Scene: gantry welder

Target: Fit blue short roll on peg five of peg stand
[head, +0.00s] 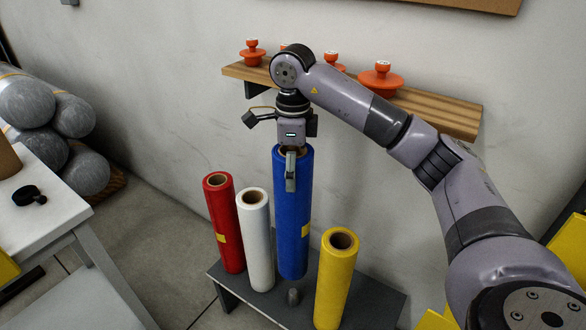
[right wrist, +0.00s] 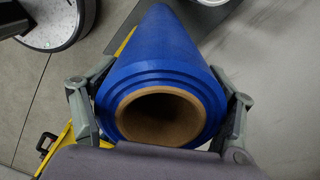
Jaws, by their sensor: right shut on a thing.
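The blue roll (head: 292,215) hangs upright in my right gripper (head: 291,172), which is shut on its upper end. In the right wrist view, the fingers of the right gripper (right wrist: 159,112) grip both sides of the blue roll (right wrist: 165,50), around its brown core opening. The dark peg stand (head: 382,300) is below. A bare grey peg (head: 293,297) shows just under the roll's lower end, with a small gap in the picture. A red roll (head: 222,225), a white roll (head: 256,240) and a yellow roll (head: 336,280) stand on the stand. My left gripper is not in view.
The white and red rolls stand close to the left of the blue roll, the yellow one to its right. A wooden wall shelf (head: 440,112) with orange items is behind my arm. A white table (head: 45,195) and stacked grey rolls (head: 28,103) are at left.

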